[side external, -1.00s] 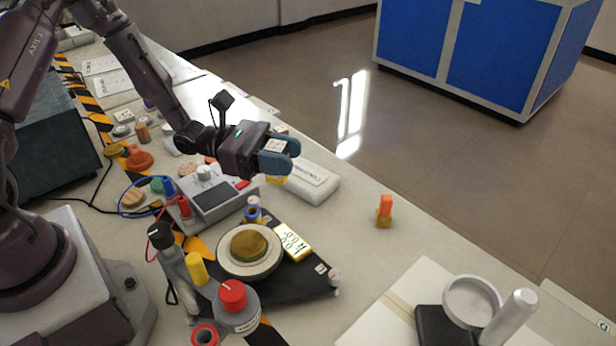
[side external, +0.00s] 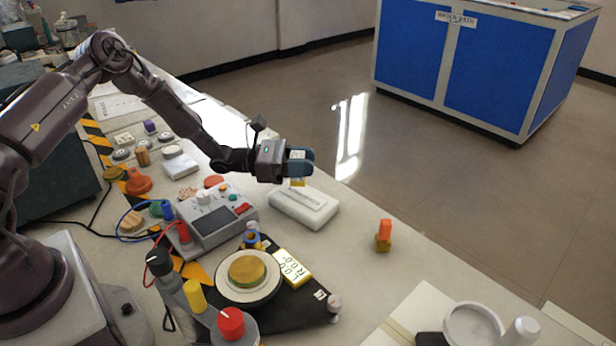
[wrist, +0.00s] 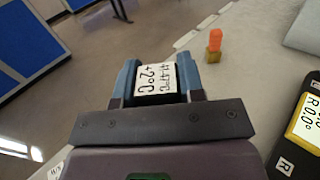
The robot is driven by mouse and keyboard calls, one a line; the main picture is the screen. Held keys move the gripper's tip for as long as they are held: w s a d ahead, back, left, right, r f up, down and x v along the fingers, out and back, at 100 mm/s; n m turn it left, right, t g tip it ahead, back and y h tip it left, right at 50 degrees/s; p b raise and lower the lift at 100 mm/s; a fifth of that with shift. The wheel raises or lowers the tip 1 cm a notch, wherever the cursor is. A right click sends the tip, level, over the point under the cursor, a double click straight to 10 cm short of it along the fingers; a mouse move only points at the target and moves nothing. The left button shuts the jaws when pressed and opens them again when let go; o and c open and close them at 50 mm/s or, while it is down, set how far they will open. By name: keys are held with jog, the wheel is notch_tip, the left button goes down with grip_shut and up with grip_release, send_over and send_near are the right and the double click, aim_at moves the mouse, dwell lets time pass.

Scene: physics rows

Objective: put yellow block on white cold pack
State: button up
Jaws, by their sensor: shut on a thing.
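My gripper (side external: 300,162) is shut on the yellow block (side external: 298,182), whose yellow lower part shows under the blue fingers in the side view. A white label with dark printing shows between the fingers (wrist: 160,82) in the wrist view. The white cold pack (side external: 304,209) lies flat on the bench, with a printed label on top. In the side view the held block appears over the pack's far edge; I cannot tell the exact gap. The pack is not clearly visible in the wrist view.
An orange-topped yellow piece (side external: 383,236) stands on the bench to the right. A grey instrument box (side external: 212,218) is left of the pack. A black plate with a round dish (side external: 248,278) is in front. The bench edge and floor lie behind the pack.

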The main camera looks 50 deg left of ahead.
jog(key=shift+w+f, duration=0.45)
jog(key=shift+f, duration=0.1)
jog(key=shift+w+f, duration=0.15)
jog(key=shift+f, duration=0.75)
jog(key=shift+w+f, duration=0.1)
jog(key=shift+f, duration=0.8)
jog(key=shift+f, duration=0.1)
jog(key=o, duration=0.9)
jog(key=shift+o, duration=0.2)
